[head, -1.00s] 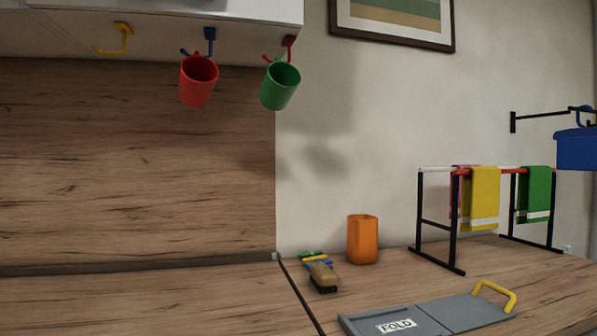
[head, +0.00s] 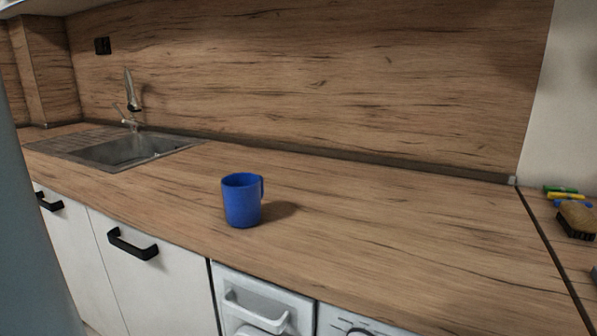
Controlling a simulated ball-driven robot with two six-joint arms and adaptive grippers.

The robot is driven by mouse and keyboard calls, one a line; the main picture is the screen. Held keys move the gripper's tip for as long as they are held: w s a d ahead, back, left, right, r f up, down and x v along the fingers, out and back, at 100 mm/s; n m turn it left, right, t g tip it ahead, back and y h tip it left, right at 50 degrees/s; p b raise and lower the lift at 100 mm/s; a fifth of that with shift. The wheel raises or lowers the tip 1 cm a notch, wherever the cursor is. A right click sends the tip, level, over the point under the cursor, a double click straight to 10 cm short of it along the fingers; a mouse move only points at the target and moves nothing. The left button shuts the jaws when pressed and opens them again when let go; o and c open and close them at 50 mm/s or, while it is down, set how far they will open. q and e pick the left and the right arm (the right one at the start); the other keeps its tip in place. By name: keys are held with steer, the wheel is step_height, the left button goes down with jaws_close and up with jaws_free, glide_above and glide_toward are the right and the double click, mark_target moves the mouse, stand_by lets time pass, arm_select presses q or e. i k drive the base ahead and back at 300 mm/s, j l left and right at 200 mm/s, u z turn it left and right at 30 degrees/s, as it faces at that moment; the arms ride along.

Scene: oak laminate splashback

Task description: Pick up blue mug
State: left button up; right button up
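The blue mug (head: 241,204) stands upright on the wooden countertop (head: 400,240), near its front edge, left of the middle of the head view. Its handle is on the right side, and its shadow falls to the right. Nothing touches it. Neither of my grippers shows in the head view.
A metal sink (head: 135,152) with a tap (head: 128,110) is at the back left. A brush (head: 577,219) lies at the right edge. The counter around the mug is clear. White cabinets with black handles (head: 131,245) and a washing machine front (head: 258,305) are below.

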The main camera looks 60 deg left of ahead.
mark_target(243, 193)
steer(key=u, duration=2.05)
steer(key=l+u, duration=0.1)
steer(key=u, duration=0.3)
steer(key=k+u, duration=0.15)
steer(key=u, duration=0.25)
steer(key=l+u, duration=0.1)
steer(key=u, duration=0.3)
steer(key=k, duration=0.05)
